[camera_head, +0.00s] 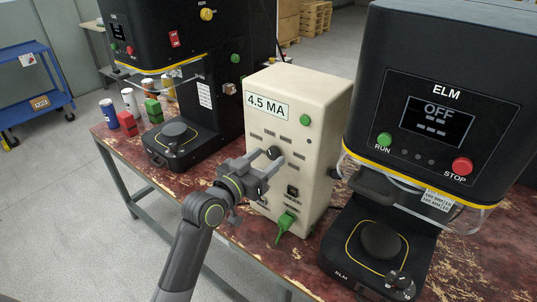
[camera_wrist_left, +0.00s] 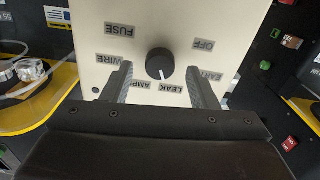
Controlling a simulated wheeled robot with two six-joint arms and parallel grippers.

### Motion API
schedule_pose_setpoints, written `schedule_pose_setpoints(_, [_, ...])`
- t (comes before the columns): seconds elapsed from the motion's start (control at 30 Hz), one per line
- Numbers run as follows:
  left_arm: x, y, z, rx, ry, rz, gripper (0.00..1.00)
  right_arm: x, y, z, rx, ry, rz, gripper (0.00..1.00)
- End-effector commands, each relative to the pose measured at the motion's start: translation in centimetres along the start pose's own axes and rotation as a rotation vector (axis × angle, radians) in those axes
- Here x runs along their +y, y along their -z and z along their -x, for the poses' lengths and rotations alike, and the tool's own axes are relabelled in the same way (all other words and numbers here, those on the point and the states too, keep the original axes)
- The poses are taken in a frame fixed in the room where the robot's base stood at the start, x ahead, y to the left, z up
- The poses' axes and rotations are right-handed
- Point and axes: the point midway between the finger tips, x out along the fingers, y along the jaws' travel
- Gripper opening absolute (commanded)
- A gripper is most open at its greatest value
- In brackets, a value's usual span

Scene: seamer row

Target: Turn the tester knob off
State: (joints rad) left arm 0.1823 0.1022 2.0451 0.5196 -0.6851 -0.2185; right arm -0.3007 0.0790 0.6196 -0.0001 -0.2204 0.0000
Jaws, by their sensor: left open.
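The tester is a cream box (camera_head: 320,100) between two black machines, with a sign reading 4.5 MA. Its black knob (camera_head: 273,152) is on the front face, partly behind my gripper. In the left wrist view the knob (camera_wrist_left: 159,63) shows upside down among the labels FUSE, WIRE, AMPS, LEAK, EARTH and OFF. Its white pointer line is toward LEAK; OFF (camera_wrist_left: 204,45) is at upper right there. My left gripper (camera_head: 265,161) is open in front of the face. In the wrist view its fingers stand on either side of the knob, apart from it. My right gripper is not in view.
A green plug (camera_head: 285,224) sits low on the tester's front. A black ELM seamer (camera_head: 447,100) with a screen reading OFF stands close at right, another machine (camera_head: 190,50) at left. Cans (camera_head: 131,101) and colored blocks (camera_head: 153,110) are on the worn red bench at left.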

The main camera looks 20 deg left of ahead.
Motion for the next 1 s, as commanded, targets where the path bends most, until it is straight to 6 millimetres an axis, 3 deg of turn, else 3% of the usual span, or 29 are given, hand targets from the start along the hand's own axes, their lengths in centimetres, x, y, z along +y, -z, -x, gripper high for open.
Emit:
schedule_pose_setpoints(0.2, [0.0,0.0,-1.6,0.000,0.000,0.000,0.53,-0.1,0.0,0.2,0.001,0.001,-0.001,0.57])
schedule_pose_setpoints(0.5, [0.0,0.0,-1.8,0.000,0.001,0.000,0.53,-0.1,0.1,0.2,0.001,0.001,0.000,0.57])
schedule_pose_setpoints(0.83, [0.0,0.0,-1.7,0.000,0.001,-0.001,0.12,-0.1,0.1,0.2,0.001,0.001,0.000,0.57])
schedule_pose_setpoints(1.0, [0.0,0.0,-1.7,0.000,0.001,0.004,0.09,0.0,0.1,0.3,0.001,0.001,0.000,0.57])
